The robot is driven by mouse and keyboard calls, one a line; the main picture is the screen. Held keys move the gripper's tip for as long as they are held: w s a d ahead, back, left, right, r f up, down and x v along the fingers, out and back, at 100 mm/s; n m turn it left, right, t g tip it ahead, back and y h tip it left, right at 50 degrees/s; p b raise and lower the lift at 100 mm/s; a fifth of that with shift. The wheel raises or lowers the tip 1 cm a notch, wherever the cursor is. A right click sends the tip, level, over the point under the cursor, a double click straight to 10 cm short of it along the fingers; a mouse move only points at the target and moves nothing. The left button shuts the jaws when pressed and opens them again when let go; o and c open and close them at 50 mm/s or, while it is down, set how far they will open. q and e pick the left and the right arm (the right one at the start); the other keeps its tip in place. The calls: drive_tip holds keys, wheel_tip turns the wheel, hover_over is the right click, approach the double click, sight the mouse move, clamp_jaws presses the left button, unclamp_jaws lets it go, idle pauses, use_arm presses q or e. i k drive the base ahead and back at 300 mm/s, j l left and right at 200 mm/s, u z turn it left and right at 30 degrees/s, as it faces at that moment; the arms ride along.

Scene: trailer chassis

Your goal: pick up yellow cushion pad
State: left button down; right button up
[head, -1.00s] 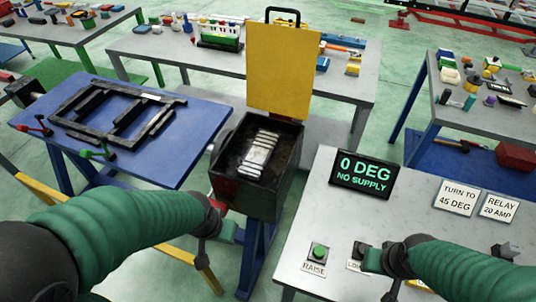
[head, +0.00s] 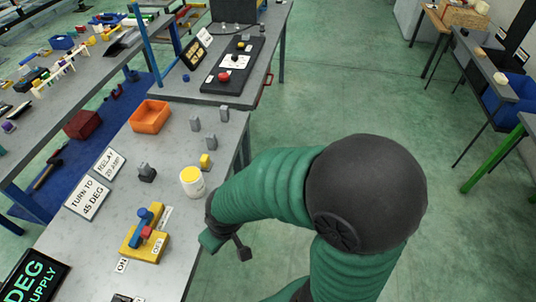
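A small yellow block (head: 206,161) stands on the grey table, behind a white tub with a yellow top (head: 192,181). I cannot tell for sure which yellow thing is the cushion pad. A flat yellow base (head: 143,241) with blue and red parts on it lies nearer on the same table. My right gripper (head: 226,246) is at the table's right edge, in front of the tub and apart from the yellow block. My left gripper is out of view.
An orange tray (head: 150,116) and several grey blocks sit further back on the grey table (head: 112,232). Signs and a dark display (head: 36,279) are at the left. A second table with a black panel (head: 235,66) stands behind. Green floor is open at the right.

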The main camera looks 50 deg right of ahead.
sight(206, 165)
drive_tip(key=z, duration=1.05)
drive_tip(key=i+l+z, duration=0.1)
drive_tip(key=i+l, duration=0.35)
drive_tip(key=i+l+z, duration=0.15)
drive_tip(key=i+l, duration=0.25)
drive_tip(key=i, duration=0.3)
